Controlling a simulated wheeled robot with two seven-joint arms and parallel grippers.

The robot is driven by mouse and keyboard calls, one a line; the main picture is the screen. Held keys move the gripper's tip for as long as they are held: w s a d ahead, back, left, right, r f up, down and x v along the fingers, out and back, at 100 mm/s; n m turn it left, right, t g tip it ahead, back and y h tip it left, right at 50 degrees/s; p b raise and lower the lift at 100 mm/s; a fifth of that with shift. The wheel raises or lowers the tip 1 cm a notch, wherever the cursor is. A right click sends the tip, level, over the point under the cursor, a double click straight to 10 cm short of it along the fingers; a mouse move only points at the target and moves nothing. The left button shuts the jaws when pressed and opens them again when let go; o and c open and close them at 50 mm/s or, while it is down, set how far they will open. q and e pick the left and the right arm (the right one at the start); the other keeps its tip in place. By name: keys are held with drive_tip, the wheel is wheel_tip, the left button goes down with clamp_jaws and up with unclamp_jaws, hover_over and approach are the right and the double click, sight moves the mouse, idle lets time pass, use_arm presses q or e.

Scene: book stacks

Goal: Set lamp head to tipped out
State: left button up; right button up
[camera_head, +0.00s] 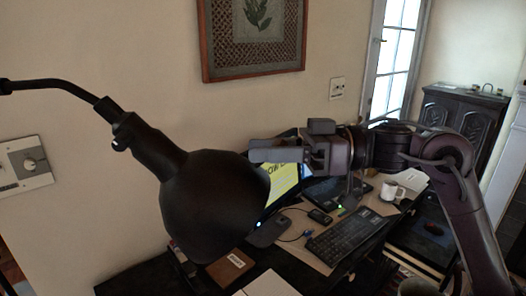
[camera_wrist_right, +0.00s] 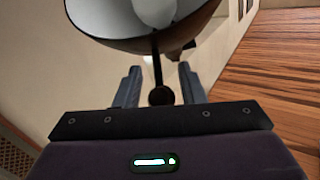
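The black lamp head (camera_head: 212,205) hangs on a thin dark arm (camera_head: 60,86) coming in from the left, its wide end facing down and right in the head view. My right gripper (camera_head: 262,152) is just right of the shade's upper edge, fingers pointing left. In the right wrist view the shade's pale inside (camera_wrist_right: 105,15) and a bulb (camera_wrist_right: 155,10) show beyond the fingers. A dark stem with a round knob (camera_wrist_right: 160,95) lies between the spread fingers (camera_wrist_right: 160,75); I see a gap on both sides. My left gripper is out of view.
A framed picture (camera_head: 253,40) hangs on the wall. A dark cabinet (camera_head: 455,120) stands at the back right.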

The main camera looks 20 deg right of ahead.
drive_tip(key=shift+o, duration=0.5)
drive_tip(key=shift+s+d, duration=0.1)
drive_tip(key=shift+d, duration=0.15)
drive_tip(key=shift+f, duration=0.1)
drive_tip(key=shift+a, duration=0.1)
drive_tip(key=shift+f+b, duration=0.1)
drive_tip(key=shift+b, duration=0.2)
drive_tip(key=b+v, duration=0.3)
drive_tip(key=v, duration=0.5)
